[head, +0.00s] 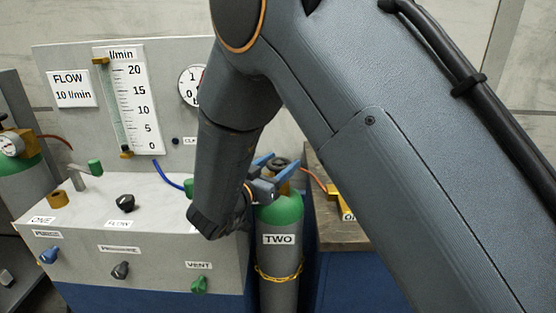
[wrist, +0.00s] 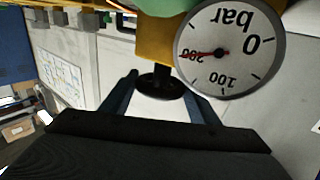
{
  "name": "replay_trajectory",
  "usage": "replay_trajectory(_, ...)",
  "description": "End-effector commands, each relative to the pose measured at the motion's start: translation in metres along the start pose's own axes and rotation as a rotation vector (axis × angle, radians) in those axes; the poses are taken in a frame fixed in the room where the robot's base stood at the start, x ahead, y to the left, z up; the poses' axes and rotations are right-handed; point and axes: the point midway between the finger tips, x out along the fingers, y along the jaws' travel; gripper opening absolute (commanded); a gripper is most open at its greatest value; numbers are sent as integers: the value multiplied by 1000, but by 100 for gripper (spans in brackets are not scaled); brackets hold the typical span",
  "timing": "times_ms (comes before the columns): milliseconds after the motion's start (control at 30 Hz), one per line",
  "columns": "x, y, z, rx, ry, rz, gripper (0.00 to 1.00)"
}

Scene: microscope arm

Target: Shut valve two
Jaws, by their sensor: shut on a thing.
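A green-topped cylinder labelled TWO (head: 280,210) stands right of the grey console. Its valve has a dark round handwheel (head: 281,163), partly hidden by my gripper. My gripper (head: 279,168) has its blue fingers on either side of this handwheel and is shut on it. In the wrist view, the black handwheel (wrist: 158,85) lies between the fingertips of my gripper (wrist: 157,79), joined to a brass valve body (wrist: 158,40). A round gauge (wrist: 229,50) marked bar appears upside down beside it, its red needle near 200.
The grey console (head: 75,215) at left carries knobs, a green-handled lever (head: 95,167), and a flow tube (head: 125,105). Another green-topped cylinder (head: 22,180) stands at far left. A bench (head: 340,232) with a brass part stands right of cylinder TWO. My arm hides much of the right.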

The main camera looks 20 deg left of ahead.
Motion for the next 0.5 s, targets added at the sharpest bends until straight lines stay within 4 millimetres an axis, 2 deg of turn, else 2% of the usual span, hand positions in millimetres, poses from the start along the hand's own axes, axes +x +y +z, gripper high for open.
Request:
replay_trajectory(233,-1,0,0,1,0,96,32)
replay_trajectory(500,0,0,0,0,0,130,32)
